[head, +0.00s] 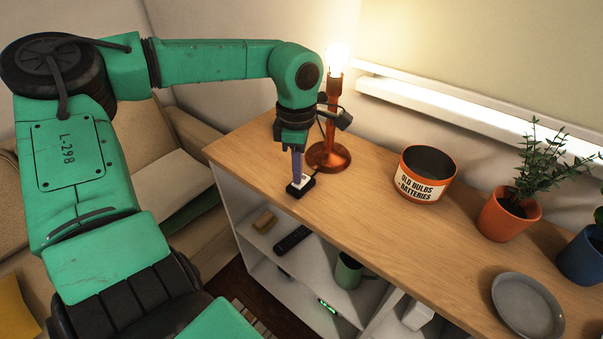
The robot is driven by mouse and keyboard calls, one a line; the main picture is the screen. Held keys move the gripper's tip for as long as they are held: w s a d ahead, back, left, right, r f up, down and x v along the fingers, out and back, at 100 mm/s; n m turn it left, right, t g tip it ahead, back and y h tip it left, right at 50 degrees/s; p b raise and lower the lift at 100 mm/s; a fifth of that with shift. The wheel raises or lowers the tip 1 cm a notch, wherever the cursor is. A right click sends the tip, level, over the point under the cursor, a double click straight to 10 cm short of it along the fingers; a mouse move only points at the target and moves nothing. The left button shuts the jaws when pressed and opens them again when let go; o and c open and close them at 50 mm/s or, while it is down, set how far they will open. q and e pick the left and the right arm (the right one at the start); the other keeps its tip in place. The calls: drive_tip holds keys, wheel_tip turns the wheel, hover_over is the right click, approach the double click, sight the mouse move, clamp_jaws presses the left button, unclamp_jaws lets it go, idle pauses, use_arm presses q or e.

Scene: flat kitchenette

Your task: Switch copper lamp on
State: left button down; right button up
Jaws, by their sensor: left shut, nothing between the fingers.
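The copper lamp (330,152) stands upright on the wooden sideboard top, near the wall. Its bare bulb (337,57) glows brightly. A small black switch box (301,187) with a pale top lies on the sideboard in front of the lamp base. My left gripper (297,179) points down with its fingers shut and empty, its tips at the switch. I cannot tell whether the tips press on it. The gripper body and wrist hide part of the lamp's left side and the cord. My right gripper is not in view.
On the sideboard (375,222), right of the lamp, stand a labelled tin (423,180), a plant in an orange pot (508,216), a blue pot (583,258) and a grey plate (527,304). Shelves below hold a green mug (348,272) and a remote (292,238). A sofa (160,150) is at left.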

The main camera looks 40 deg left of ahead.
use_arm(q)
wheel_tip(320, 180, up, 6)
drive_tip(key=p, duration=0.3)
drive_tip(key=shift+p, duration=0.3)
